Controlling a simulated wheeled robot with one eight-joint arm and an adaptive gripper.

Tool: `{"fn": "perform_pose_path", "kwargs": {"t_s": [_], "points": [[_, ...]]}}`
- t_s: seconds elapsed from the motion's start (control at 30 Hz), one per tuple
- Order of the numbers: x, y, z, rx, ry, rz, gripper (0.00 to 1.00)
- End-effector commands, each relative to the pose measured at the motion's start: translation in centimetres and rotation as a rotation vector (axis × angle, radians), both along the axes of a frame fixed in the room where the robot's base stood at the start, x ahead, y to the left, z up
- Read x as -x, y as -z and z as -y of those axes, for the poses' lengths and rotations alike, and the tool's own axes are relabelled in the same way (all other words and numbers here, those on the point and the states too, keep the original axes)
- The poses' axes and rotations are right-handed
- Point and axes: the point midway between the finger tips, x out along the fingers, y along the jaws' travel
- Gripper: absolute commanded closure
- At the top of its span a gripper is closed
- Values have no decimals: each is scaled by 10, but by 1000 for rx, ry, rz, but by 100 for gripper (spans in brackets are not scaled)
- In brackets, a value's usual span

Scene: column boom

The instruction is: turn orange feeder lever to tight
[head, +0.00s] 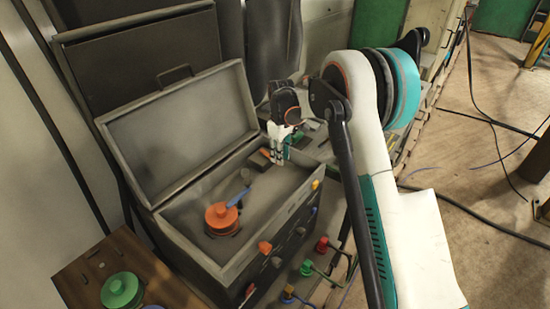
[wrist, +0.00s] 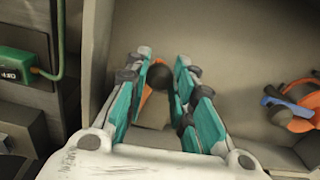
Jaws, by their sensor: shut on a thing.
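My gripper (head: 280,158) reaches down into the back right corner of the open grey case (head: 188,243). In the wrist view its teal fingers (wrist: 164,70) are closed around a dark round knob (wrist: 159,77) with an orange part (wrist: 154,100) below it. I take this to be the orange feeder lever. In the head view a small orange piece (head: 266,153) shows just left of the fingers. The lever's pivot and any tight mark are hidden or too small to read.
An orange spool (head: 221,222) with a blue lever (head: 239,197) lies in the case; its raised lid (head: 180,125) stands behind. A green box marked OFF (wrist: 14,68) is left in the wrist view.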

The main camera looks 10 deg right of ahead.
Motion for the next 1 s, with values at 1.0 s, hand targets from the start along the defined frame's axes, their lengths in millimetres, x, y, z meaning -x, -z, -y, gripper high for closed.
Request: {"fn": "perform_pose_path", "kwargs": {"t_s": [1.0], "points": [[-14,-1,15,0,-218,2,70]]}}
